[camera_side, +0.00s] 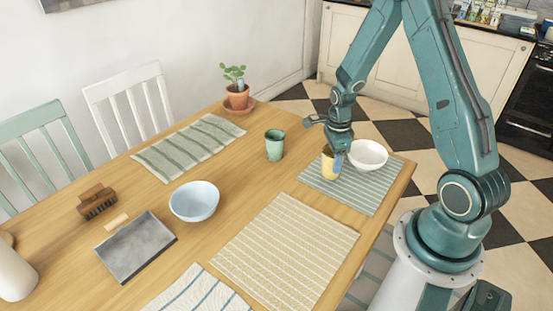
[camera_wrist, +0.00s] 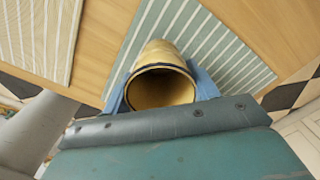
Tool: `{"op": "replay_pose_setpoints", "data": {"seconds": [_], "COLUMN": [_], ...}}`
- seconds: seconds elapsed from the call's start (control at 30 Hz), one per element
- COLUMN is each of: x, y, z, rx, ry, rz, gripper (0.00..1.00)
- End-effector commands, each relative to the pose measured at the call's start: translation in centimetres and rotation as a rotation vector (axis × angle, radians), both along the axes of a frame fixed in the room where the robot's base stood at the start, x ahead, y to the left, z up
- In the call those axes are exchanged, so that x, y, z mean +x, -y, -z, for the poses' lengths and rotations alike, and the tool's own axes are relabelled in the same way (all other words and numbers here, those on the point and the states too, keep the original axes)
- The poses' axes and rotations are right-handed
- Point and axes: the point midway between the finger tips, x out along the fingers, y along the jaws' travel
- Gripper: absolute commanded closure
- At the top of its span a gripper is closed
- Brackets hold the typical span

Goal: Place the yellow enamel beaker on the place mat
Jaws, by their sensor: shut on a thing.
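The yellow enamel beaker (camera_side: 328,165) is over the grey-green striped place mat (camera_side: 368,196) at the table's right end. In the wrist view the beaker (camera_wrist: 160,88) shows its open mouth, with the blue fingers on both sides of it. My gripper (camera_side: 335,158) is shut on the beaker. The beaker looks close to upright in the side view. Whether its base touches the mat (camera_wrist: 222,50) I cannot tell.
A white bowl (camera_side: 367,155) stands close beside the beaker on the same mat. A green beaker (camera_side: 275,145) stands to the left. A cream striped mat (camera_side: 286,250), a pale blue bowl (camera_side: 194,201), a potted plant (camera_side: 237,95), a brush (camera_side: 97,201) and a dustpan (camera_side: 136,247) also lie on the table.

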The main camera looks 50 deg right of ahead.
Motion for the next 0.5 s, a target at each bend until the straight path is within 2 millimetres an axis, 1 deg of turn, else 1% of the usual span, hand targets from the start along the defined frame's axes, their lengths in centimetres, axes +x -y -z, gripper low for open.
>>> {"op": "replay_pose_setpoints", "data": {"seconds": [0.03,0.1,0.2,0.5], "x": [0.0,0.0,0.0,0.0], "y": [0.0,0.0,0.0,0.0], "z": [0.6,1.3,1.9,2.1], "rx": [0.001,0.001,0.001,-0.001], "ry": [-0.003,-0.002,-0.001,0.001], "rz": [0.000,0.000,0.000,0.000], "gripper": [0.66,0.66,0.66,0.66]}}
